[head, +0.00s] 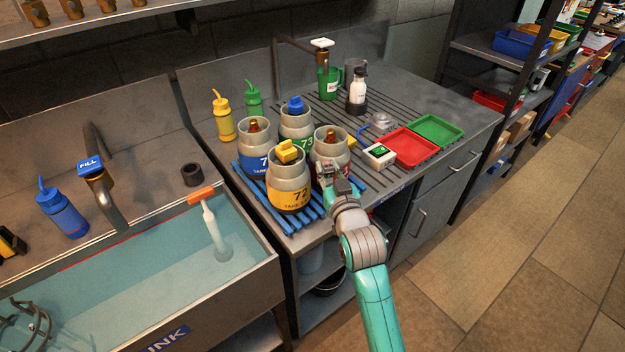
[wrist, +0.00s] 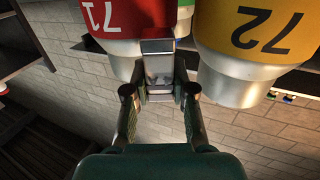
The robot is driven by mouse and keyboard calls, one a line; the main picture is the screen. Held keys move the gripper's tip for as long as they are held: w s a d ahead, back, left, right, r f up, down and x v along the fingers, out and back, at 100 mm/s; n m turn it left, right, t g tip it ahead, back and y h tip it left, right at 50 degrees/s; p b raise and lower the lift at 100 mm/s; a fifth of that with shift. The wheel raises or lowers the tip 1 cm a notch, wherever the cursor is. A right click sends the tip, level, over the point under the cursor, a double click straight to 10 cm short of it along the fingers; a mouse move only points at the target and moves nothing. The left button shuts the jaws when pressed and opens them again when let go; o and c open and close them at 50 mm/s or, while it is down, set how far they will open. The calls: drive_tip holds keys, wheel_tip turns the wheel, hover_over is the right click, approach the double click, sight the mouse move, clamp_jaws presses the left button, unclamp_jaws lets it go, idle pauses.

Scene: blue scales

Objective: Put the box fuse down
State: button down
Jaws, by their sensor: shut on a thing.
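My gripper (wrist: 160,92) is shut on a small grey, box-shaped piece, which I take to be the box fuse (wrist: 158,68). In the wrist view it stands out between the fingertips, in front of the red-labelled canister 71 (wrist: 112,18) and beside the yellow-labelled canister 72 (wrist: 255,35). In the head view my gripper (head: 328,170) is at the near side of the red canister (head: 331,139), right of the yellow one (head: 289,190). The fuse is hard to make out there. I cannot tell whether it touches the canister.
Blue-labelled (head: 255,158) and green-labelled (head: 296,124) canisters share the blue slatted rack (head: 262,194). A small white device (head: 379,155), red tray (head: 409,147) and green tray (head: 437,130) sit to the right. The water-filled sink (head: 150,258) is left. Ribbed counter behind the trays is partly free.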

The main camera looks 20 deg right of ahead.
drive_tip(key=shift+f, duration=3.75)
drive_tip(key=shift+f, duration=0.1)
drive_tip(key=c, duration=1)
unclamp_jaws()
drive_tip(key=s, duration=0.8)
drive_tip(key=s+a, duration=0.1)
drive_tip(key=s, duration=0.3)
